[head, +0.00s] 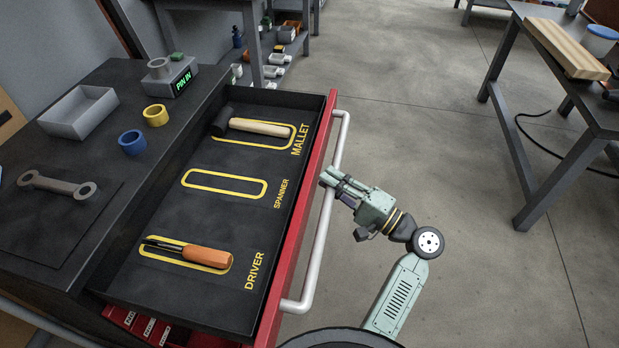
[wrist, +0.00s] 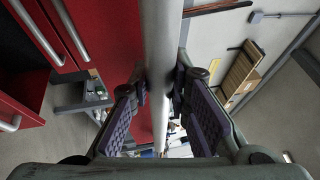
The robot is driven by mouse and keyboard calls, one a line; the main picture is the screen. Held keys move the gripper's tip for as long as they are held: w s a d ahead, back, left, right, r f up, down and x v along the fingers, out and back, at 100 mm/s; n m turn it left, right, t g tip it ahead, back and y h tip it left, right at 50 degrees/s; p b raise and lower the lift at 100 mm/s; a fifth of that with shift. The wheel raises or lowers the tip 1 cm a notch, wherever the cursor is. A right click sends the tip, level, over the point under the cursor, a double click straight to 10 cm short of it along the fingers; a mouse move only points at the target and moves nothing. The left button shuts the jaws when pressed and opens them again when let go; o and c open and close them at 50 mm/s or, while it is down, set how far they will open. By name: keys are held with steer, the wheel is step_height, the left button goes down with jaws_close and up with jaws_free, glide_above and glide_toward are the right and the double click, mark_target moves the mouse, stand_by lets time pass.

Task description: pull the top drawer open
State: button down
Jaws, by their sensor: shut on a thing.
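The top drawer (head: 230,205) is pulled out from the dark cabinet, with its black inside in full view in the head view. Its red front (head: 290,240) carries a long silver handle (head: 322,230), which runs up the middle of the wrist view (wrist: 162,60). My gripper (head: 336,183) is at the middle of the handle, with its purple-padded fingers (wrist: 160,88) on either side of the bar, shut on it. In the drawer, a mallet (head: 258,127) lies in the MALLET outline and an orange-handled driver (head: 205,255) in the DRIVER outline. The SPANNER outline (head: 225,184) is empty.
A bench (head: 560,90) stands at right. Floor (head: 430,130) between is clear.

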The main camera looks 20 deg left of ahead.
steer(key=shift+d, duration=1.5)
steer(key=c, duration=1.5)
jaws_free()
steer(key=shift+w, duration=0.1)
steer(key=v, duration=1.2)
